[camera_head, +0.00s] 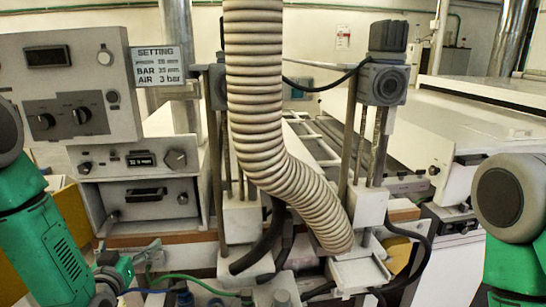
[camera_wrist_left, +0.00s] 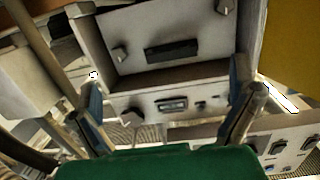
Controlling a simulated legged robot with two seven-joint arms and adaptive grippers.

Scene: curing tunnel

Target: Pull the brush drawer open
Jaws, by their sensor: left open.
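The brush drawer (camera_head: 168,201) is a grey-white front with a black handle, low in the left cabinet under a panel with a small display. It looks shut. In the wrist view, which is upside down, the drawer front (camera_wrist_left: 200,42) with its dark handle (camera_wrist_left: 172,48) lies ahead, between and beyond my fingers. My left gripper (camera_wrist_left: 162,80) is open and empty, its two fingers apart and not visibly touching the handle.
The display panel (camera_head: 140,158) sits directly above the drawer. A ribbed hose (camera_head: 262,110) hangs right of the cabinet. Metal posts, black hoses and a green cable (camera_head: 190,281) crowd the lower middle. My right arm shows at the right edge; its gripper is out of view.

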